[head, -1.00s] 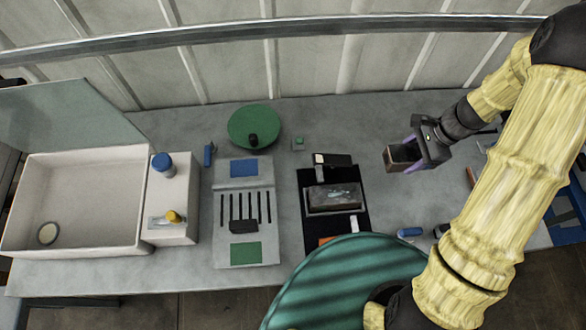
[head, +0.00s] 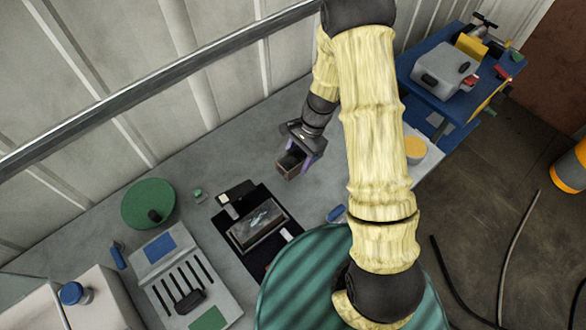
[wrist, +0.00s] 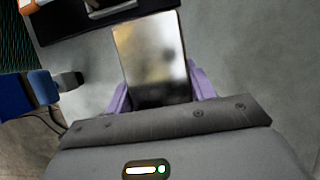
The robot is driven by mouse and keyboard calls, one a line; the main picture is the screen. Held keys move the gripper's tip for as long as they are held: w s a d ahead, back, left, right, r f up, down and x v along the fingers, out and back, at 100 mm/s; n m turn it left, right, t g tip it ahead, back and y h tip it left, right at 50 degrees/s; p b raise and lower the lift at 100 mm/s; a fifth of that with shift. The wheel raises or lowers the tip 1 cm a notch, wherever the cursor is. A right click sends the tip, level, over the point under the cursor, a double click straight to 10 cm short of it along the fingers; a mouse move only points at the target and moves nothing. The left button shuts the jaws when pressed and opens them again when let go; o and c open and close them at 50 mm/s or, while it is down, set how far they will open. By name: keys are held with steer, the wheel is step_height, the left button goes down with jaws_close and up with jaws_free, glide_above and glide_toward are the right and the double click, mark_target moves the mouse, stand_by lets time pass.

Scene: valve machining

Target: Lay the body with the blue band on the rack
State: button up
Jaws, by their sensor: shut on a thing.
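My gripper (head: 301,158) is shut on a box-like metal block (head: 289,165), held to the right of and behind the black mat. In the wrist view the block (wrist: 155,60) shows a shiny bare face between the purple fingers. No blue band shows on it. A grey slotted board (head: 150,268), possibly the rack, lies at the lower left, with a blue patch, a green patch and a small dark block on it. I cannot see for sure which thing is the body with the blue band.
A black mat (head: 226,217) holds another metal block (head: 257,226) in the middle of the bench. A green disc (head: 148,199) lies left of it. A blue cylinder (head: 336,213) lies near the front edge. A blue table (head: 425,85) stands at the right.

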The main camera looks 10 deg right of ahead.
steer(key=shift+f, duration=1.15)
steer(key=shift+f, duration=0.1)
steer(key=shift+f+p, duration=0.55)
steer(key=shift+f, duration=1.45)
steer(key=shift+f, duration=0.2)
steer(key=o, duration=1.6)
steer(key=shift+o, duration=0.2)
steer(key=shift+r, duration=0.1)
